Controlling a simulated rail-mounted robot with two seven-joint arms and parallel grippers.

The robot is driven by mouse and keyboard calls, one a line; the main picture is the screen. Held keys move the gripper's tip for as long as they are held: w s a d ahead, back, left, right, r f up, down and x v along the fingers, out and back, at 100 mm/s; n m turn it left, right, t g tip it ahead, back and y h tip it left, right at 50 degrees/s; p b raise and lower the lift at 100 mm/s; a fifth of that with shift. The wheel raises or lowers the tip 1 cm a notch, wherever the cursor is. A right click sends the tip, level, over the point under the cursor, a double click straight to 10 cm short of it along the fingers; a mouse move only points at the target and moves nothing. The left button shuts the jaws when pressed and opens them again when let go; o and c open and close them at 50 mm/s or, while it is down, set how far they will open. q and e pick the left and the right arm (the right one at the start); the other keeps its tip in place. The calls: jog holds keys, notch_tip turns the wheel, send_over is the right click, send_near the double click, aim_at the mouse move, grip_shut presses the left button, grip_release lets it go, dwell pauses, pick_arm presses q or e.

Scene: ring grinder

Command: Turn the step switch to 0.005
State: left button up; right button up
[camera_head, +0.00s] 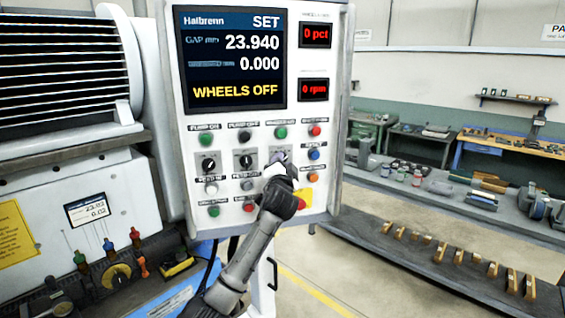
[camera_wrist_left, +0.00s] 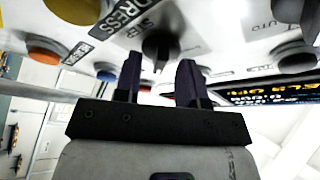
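The step switch (camera_wrist_left: 158,44) is a black knob on the light panel, with a label reading STEP beside it in the left wrist view. My left gripper (camera_wrist_left: 160,66) has its two dark fingers apart, one on each side of the knob's line, with the knob at or just beyond the tips. I cannot tell whether they touch it. In the head view my left gripper (camera_head: 278,158) covers the step switch, the third knob from the left, so its setting is hidden. My right gripper is not in view.
The control panel (camera_head: 225,178) carries two other black knobs (camera_head: 208,163) and several coloured buttons around the gripper. A red stop button on yellow (camera_head: 302,199) sits just below right. The display (camera_head: 232,58) above reads SET, 23.940, 0.000 and WHEELS OFF.

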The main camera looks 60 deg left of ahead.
pick_arm(q)
jog(key=shift+w+a, duration=0.1)
jog(key=shift+a, duration=0.05)
jog(key=shift+c, duration=0.3)
grip_shut()
jog(key=n+g+y+b, duration=0.1)
jog(key=n+b, duration=0.3)
jog(key=b, duration=0.1)
jog(key=n+g+y+b, duration=0.2)
jog(key=n+b, duration=0.3)
jog(key=b, duration=0.1)
jog(key=n+g+y+b, duration=0.1)
jog(key=n+g+b, duration=0.1)
jog(key=n+b, duration=0.2)
jog(key=shift+w+f+n+b, duration=0.25)
jog(key=shift+n+b, duration=0.15)
jog(key=shift+b, duration=0.45)
jog(key=shift+r, duration=0.1)
